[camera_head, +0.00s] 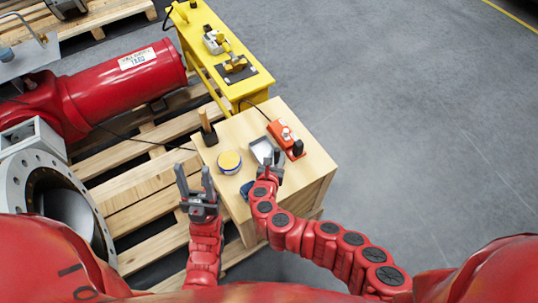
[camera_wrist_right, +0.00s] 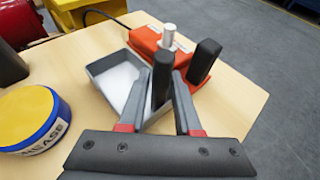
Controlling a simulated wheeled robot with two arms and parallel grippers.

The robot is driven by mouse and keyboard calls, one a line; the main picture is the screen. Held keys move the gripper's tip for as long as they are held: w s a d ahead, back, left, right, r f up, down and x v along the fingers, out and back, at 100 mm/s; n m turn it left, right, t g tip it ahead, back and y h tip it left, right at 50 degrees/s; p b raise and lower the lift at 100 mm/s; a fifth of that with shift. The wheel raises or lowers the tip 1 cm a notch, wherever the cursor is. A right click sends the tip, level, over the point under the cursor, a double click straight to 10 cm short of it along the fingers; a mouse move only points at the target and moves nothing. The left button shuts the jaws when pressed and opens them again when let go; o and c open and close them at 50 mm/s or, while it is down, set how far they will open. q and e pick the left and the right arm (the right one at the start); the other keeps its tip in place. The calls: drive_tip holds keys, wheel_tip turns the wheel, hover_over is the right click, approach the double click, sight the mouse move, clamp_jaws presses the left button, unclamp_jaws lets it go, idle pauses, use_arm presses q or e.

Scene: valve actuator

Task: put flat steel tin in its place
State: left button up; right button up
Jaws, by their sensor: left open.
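The flat steel tin, which I take to be the shallow grey open tin (camera_head: 262,149), lies on the wooden table top. It also shows in the right wrist view (camera_wrist_right: 103,72), pale inside. My right gripper (camera_head: 272,162) is at the tin's near right side. In the right wrist view its fingers (camera_wrist_right: 160,88) stand on either side of an upright black cylinder (camera_wrist_right: 162,76); I cannot tell whether they grip it. The fingers hide part of the tin. My left gripper (camera_head: 193,178) is open and empty, left of the table's near edge.
A yellow-lidded grease tin (camera_head: 229,162) stands left of the steel tin. An orange-red device (camera_head: 286,138) with a black handle stands behind right. A dark post (camera_head: 208,131) stands at the table's left edge, and a dark blue item (camera_head: 246,190) lies near the front.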

clamp_jaws()
idle(1.1)
